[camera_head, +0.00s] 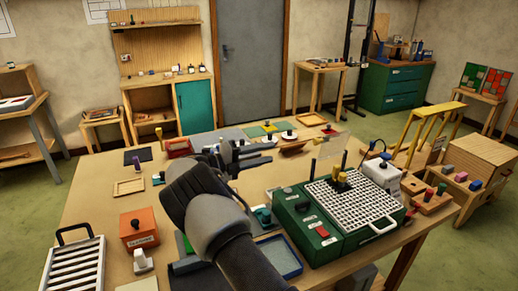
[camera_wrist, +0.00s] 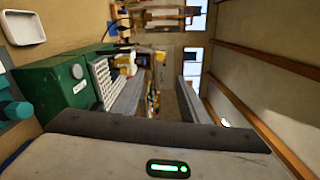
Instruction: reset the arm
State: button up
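My gripper (camera_head: 274,151) is held above the middle of the wooden worktable (camera_head: 95,205), with its fingers pointing right. In the wrist view my gripper (camera_wrist: 160,90) shows two grey fingers standing apart, with nothing between them. The gripper is open and empty. My dark arm reaches up from the bottom of the head view and hides part of the table's middle.
A green machine with a white grid top (camera_head: 350,208) stands right of my arm, with a clear upright panel (camera_head: 333,146) behind it. An orange box (camera_head: 138,228) and a white slatted rack (camera_head: 73,270) are at left. A blue-lined tray (camera_head: 279,256) lies near the front.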

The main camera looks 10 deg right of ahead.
jog(key=s+d+r+m+g+y, duration=0.2)
jog(key=s+d+r+m+y, duration=0.25)
jog(key=s+m, duration=0.35)
jog(key=s+d+r+m+g+y, duration=0.2)
jog(key=s+d+r+m+y, duration=0.3)
jog(key=s+m, duration=0.4)
jog(key=s+a+m+t+y, duration=0.2)
jog(key=s+a+m+y, duration=0.2)
jog(key=s+m, duration=0.6)
jog(key=s+a+r+m+t+y, duration=0.1)
jog(key=s+a+m+y, duration=0.3)
jog(key=s+m, duration=0.6)
jog(key=s+a+t, duration=0.1)
jog(key=s, duration=0.4)
jog(key=shift+s+r+t, duration=0.15)
jog(key=shift+s+t, duration=0.15)
jog(key=shift+s, duration=0.1)
jog(key=shift+d, duration=0.15)
